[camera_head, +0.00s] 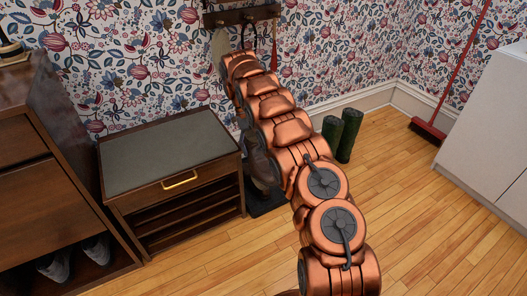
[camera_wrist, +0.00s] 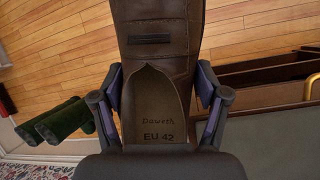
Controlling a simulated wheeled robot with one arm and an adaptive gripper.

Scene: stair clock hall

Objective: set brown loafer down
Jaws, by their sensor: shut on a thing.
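A brown loafer (camera_wrist: 165,50) fills the middle of the wrist view, toe toward the top of the picture and heel end toward my gripper. Its tan insole reads "EU 42". My gripper (camera_wrist: 160,88) is shut on the loafer, one finger on each side of its heel part. In the head view my copper arm hides the gripper and most of what it holds. A dark brown shape, probably the loafer (camera_head: 262,167), shows left of the arm, above a dark mat (camera_head: 266,203) on the floor. I cannot tell whether it touches the mat.
A bench (camera_head: 165,145) with a grey top, drawer and open shelves stands left of the arm. Green boots (camera_head: 342,135) stand to the right by the wall. A cabinet holding grey shoes (camera_head: 53,265) is far left. A red broom (camera_head: 430,130) and white cabinet (camera_head: 490,125) are right. Open floor lies between.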

